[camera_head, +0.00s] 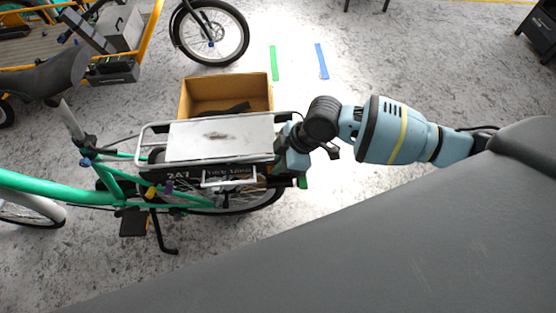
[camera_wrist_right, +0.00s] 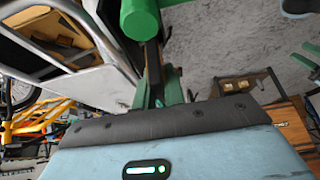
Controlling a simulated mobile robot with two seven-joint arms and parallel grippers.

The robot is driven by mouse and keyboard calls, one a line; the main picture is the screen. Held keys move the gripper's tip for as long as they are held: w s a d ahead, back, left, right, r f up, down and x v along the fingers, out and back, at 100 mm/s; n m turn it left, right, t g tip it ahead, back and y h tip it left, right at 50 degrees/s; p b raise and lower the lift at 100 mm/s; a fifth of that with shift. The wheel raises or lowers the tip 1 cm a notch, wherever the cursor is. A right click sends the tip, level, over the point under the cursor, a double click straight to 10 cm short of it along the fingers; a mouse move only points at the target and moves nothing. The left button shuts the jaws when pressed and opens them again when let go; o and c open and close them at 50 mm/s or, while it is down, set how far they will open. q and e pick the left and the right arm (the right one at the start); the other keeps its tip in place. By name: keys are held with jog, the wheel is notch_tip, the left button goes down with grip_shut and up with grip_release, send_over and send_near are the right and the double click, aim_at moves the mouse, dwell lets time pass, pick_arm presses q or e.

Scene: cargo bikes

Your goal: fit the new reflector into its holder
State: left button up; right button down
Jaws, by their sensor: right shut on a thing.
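The green cargo bike (camera_head: 118,180) stands with its rear rack (camera_head: 221,139) toward the right. My right gripper (camera_head: 294,160) is at the right end of the rack, close to the bike's tail. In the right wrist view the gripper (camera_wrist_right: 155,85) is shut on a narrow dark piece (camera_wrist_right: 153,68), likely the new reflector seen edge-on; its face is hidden. A green cylinder (camera_wrist_right: 140,18) shows just beyond it; I cannot tell what it belongs to. The reflector holder cannot be made out; the arm and rack end cover that area. My left gripper is not in view.
An open cardboard box (camera_head: 226,94) with a dark thing inside stands behind the rack. The rack's rails show close on the left in the right wrist view (camera_wrist_right: 75,60). The floor to the right of the box is clear apart from green and blue tape strips.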

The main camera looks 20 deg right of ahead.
jog(key=shift+f+b, duration=0.95)
jog(key=shift+f, duration=0.9)
jog(key=shift+f+b, duration=0.3)
jog(key=shift+f, duration=0.55)
jog(key=shift+r, duration=0.15)
jog(key=shift+r+p, duration=0.45)
